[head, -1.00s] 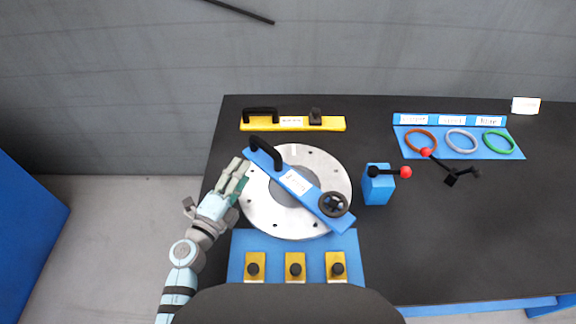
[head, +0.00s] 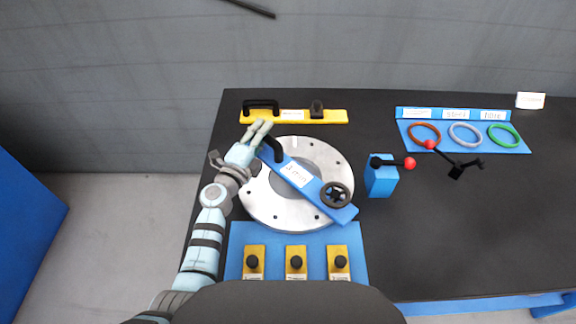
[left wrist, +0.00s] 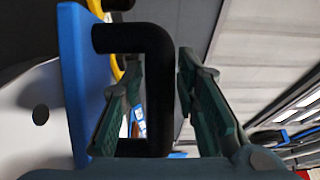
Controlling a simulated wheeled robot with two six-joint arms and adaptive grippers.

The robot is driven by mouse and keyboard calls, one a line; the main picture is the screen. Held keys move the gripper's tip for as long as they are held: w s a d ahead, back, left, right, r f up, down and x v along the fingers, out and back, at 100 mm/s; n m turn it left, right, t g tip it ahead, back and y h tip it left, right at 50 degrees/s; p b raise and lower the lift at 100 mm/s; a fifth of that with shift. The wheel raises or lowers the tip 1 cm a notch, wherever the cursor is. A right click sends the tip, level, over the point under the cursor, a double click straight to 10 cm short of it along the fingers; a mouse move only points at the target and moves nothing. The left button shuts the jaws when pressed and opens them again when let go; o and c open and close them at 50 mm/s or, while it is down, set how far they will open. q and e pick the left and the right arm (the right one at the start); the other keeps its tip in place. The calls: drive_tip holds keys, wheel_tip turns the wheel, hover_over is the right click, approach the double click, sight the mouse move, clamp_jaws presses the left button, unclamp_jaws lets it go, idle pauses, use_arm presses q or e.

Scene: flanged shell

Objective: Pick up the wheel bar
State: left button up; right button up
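The wheel bar is a blue bar (head: 318,194) with a white label, a black handle (head: 272,149) at its upper left end and a black handwheel (head: 336,194) at its lower right end. It lies diagonally across the round grey flange plate (head: 262,205). My left gripper (head: 260,132) is at the handle end. My right gripper is not in view.
A yellow bar (head: 335,117) with a black handle lies behind the plate. A blue block (head: 381,181) with a red-knobbed lever stands to the right. A blue panel (head: 289,237) with yellow knob blocks is in front. Coloured rings (head: 465,134) lie at the right.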

use_arm(q)
clamp_jaws()
drive_tip(key=shift+r, duration=0.15)
wheel_tip(320, 180, up, 20)
drive_tip(key=p, duration=1.5)
drive_tip(key=shift+p, duration=0.3)
drive_tip(key=shift+f+b, duration=8.3)
drive_tip(key=shift+f, duration=1.65)
